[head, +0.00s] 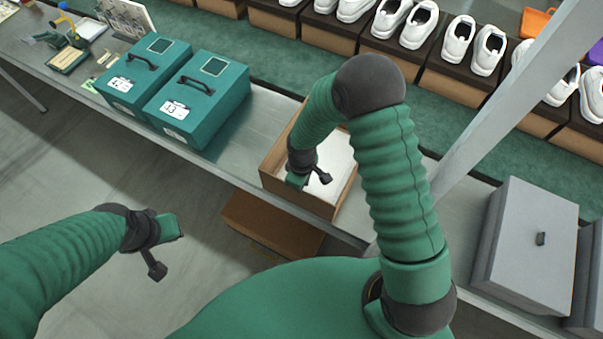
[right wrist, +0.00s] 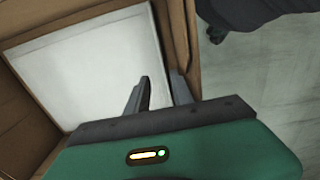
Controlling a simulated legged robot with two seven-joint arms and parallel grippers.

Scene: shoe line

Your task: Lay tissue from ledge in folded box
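The open brown box (head: 268,181) stands on the metal bench, below the shoe rows. A flat white sheet, which looks like the tissue (head: 341,160), lies inside it; it fills much of the right wrist view (right wrist: 85,65). My right gripper (head: 308,178) is over the box, hiding part of the sheet. In the right wrist view its two fingers (right wrist: 160,92) are apart, with nothing visible held, close to a box wall (right wrist: 180,40). My left gripper (head: 165,250) is over the floor, away from the bench; its fingers are not clear.
Two teal lidded boxes (head: 196,98) stand on the bench (head: 245,150) left of the brown box. A grey box (head: 527,245) stands to the right, past a slanted grey post (head: 490,120). White shoes (head: 405,25) on brown boxes line the back. Another brown box (head: 270,222) sits below the bench.

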